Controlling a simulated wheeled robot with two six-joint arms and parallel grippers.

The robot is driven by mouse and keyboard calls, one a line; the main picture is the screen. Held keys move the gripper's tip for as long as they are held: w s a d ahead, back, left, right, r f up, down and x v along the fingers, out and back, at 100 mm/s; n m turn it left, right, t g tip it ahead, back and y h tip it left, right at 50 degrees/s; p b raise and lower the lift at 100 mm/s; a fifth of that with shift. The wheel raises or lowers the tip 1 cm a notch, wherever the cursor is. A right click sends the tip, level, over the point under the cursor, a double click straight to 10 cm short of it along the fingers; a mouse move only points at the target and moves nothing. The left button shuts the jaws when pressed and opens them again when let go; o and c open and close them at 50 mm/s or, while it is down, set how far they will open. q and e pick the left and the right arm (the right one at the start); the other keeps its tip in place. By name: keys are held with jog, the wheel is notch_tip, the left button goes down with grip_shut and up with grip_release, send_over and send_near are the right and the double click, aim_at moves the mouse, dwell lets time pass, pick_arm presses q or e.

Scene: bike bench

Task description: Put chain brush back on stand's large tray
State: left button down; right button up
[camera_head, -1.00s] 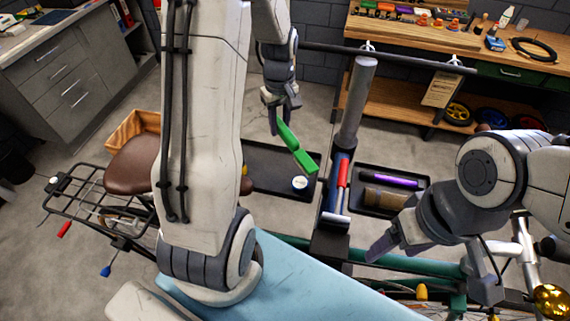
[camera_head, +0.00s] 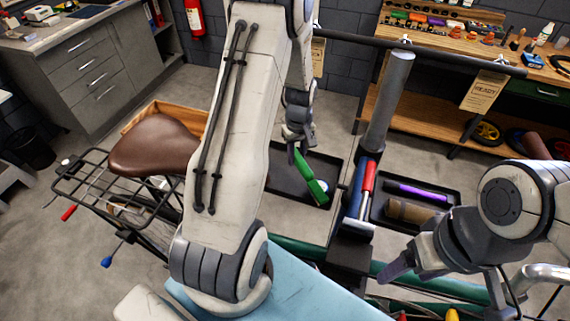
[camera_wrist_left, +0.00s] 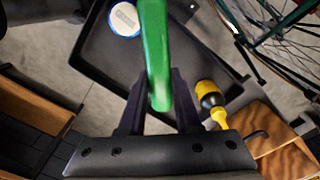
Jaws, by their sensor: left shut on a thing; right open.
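My left gripper (camera_head: 297,150) is shut on the green chain brush (camera_head: 313,182). The brush slants down to the right over the black tray (camera_head: 283,184) left of the stand post (camera_head: 388,100). In the left wrist view the brush (camera_wrist_left: 154,40) stands out between the fingers, above the tray floor (camera_wrist_left: 95,45). I cannot tell whether its lower end touches the tray. A round white-topped item (camera_wrist_left: 124,20) lies in that tray, partly hidden by the brush in the head view. My right gripper (camera_head: 395,268) is open and empty, near the green frame tube.
A second black tray (camera_head: 455,205) right of the post holds a purple tube (camera_head: 415,190) and a brown roll (camera_head: 408,211). A red-handled tool (camera_head: 369,178) stands at the post. A yellow-and-black item (camera_wrist_left: 211,100) is beside the left tray. A brown saddle (camera_head: 155,146) is at left.

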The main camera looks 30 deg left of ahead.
pick_arm(q)
jog(key=p, duration=0.4)
send_over(283, 163)
notch_tip(283, 163, down, 6)
jog(key=shift+r, duration=0.15)
notch_tip(283, 163, down, 3)
jog(key=shift+p, duration=0.7)
jog(key=shift+f, duration=0.45)
jog(key=shift+w, duration=0.1)
jog(key=shift+f, duration=0.15)
jog(key=shift+f, duration=0.15)
jog(key=c, duration=0.6)
grip_release()
jog(key=shift+r, duration=0.2)
